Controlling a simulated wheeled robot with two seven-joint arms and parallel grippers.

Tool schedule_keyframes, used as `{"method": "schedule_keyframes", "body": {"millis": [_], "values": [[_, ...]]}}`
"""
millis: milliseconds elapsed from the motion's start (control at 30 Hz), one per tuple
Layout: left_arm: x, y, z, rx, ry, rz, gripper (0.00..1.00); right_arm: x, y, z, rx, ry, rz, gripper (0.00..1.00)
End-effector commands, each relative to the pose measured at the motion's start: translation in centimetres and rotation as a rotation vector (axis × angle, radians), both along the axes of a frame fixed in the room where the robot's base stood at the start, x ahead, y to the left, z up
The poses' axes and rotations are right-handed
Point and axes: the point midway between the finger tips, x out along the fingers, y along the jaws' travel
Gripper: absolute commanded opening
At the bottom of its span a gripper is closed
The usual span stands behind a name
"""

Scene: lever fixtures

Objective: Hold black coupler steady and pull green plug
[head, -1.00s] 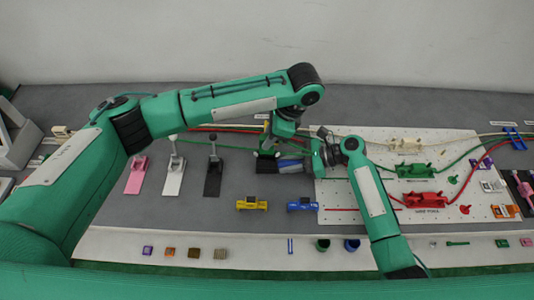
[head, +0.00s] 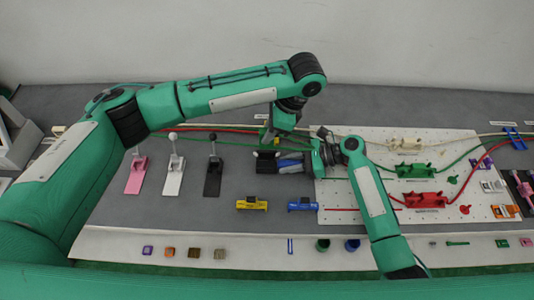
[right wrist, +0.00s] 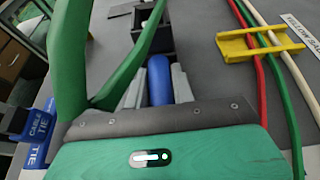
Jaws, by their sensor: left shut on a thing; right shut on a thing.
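The black coupler (head: 264,161) lies on the grey table just left of the white board; it also shows as a dark box at the top of the right wrist view (right wrist: 138,22). My left gripper (head: 268,150) is shut at it; the fingertips are partly hidden by the wrist. A blue cylindrical plug (right wrist: 159,80) points at the coupler. My right gripper (right wrist: 156,88) is shut on this plug, one grey finger on each side. The plug looks blue, not green. I cannot tell whether its tip is still inside the coupler.
A yellow cable saddle (right wrist: 262,43) with red, green and white cables runs close behind. A yellow block (head: 252,204) and a blue cable tie block (head: 302,205) lie in front. Lever fixtures (head: 213,170) stand to the left. Green (head: 415,171) and red (head: 425,201) fixtures sit on the white board.

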Motion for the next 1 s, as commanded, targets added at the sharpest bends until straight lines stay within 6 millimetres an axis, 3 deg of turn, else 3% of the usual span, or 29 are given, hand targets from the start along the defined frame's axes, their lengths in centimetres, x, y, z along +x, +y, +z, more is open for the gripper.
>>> {"method": "schedule_keyframes", "body": {"millis": [33,67,167,567,1000], "values": [[0.0,0.0,0.0,0.000,0.000,0.000,0.00,0.0,0.0,0.0,-0.001,0.001,0.000,0.00],[0.0,0.0,0.0,0.000,0.000,0.000,0.00,0.0,0.0,0.0,-0.001,0.001,0.000,0.31],[0.0,0.0,0.0,0.000,0.000,0.000,0.00,0.0,0.0,0.0,-0.001,0.000,0.000,0.50],[0.0,0.0,0.0,-0.001,0.000,0.000,0.00,0.0,-0.8,0.3,-0.001,0.000,-0.001,0.50],[0.0,0.0,0.0,-0.001,0.000,0.000,0.00,0.0,-8.8,3.5,-0.003,-0.001,-0.002,0.50]]}}
